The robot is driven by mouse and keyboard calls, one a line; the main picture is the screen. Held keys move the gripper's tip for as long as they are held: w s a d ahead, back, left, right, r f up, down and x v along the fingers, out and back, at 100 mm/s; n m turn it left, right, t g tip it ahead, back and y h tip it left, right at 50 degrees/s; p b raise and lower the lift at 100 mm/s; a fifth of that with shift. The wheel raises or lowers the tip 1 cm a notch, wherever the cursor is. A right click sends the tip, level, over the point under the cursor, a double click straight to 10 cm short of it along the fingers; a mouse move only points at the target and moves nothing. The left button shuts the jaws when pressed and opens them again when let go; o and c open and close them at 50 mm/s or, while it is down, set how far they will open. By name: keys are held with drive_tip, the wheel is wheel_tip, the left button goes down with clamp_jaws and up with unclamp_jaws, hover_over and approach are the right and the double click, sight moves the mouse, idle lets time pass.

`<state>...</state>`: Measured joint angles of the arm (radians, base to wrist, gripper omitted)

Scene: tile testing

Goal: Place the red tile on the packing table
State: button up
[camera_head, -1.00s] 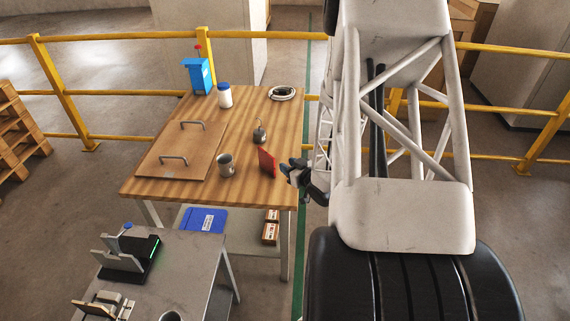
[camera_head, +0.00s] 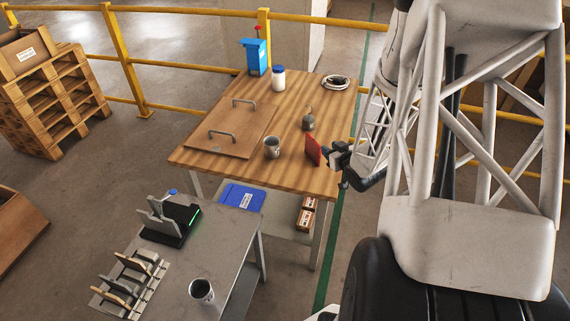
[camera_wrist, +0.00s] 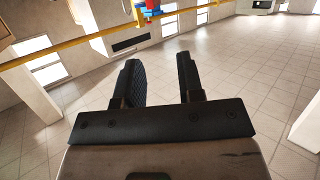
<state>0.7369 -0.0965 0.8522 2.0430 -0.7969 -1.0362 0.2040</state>
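The red tile (camera_head: 313,149) is at the right side of the wooden-topped table (camera_head: 290,174) in the head view. It looks upright on its edge; whether its lower edge touches the top I cannot tell for sure. My gripper (camera_head: 328,154) is just right of the tile, at the table's right edge, very close to it. In the wrist view the two dark fingers of my gripper (camera_wrist: 162,82) stand apart, with no tile visible between them.
A metal cup (camera_head: 272,147), a small grey object (camera_head: 308,122), a white jar (camera_head: 278,79), a blue device (camera_head: 257,57) and a handled board (camera_head: 228,134) are on the wooden table. A grey bench (camera_head: 222,240) in front holds a tester (camera_head: 172,220), a slotted rack (camera_head: 130,284) and a dark cup (camera_head: 201,291).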

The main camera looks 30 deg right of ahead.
drive_tip(key=s+a+r+g+h, duration=0.15)
drive_tip(key=a+r+g, duration=0.45)
drive_tip(key=a+r, duration=1)
drive_tip(key=s+a+r+g, duration=0.2)
drive_tip(key=s+a+r, duration=0.2)
drive_tip(key=s, duration=0.3)
drive_tip(key=s+a+r+g+y, duration=0.1)
drive_tip(key=s+a+r+g, duration=0.1)
drive_tip(key=s+a+r, duration=0.2)
drive_tip(key=s+a+r+g+y, duration=0.1)
drive_tip(key=s+a+r, duration=0.3)
drive_tip(key=s+a, duration=0.5)
drive_tip(key=shift+s+a+r+g, duration=0.15)
drive_tip(key=shift+s+r+g, duration=0.35)
drive_tip(key=shift+s, duration=0.65)
drive_tip(key=shift+f, duration=0.15)
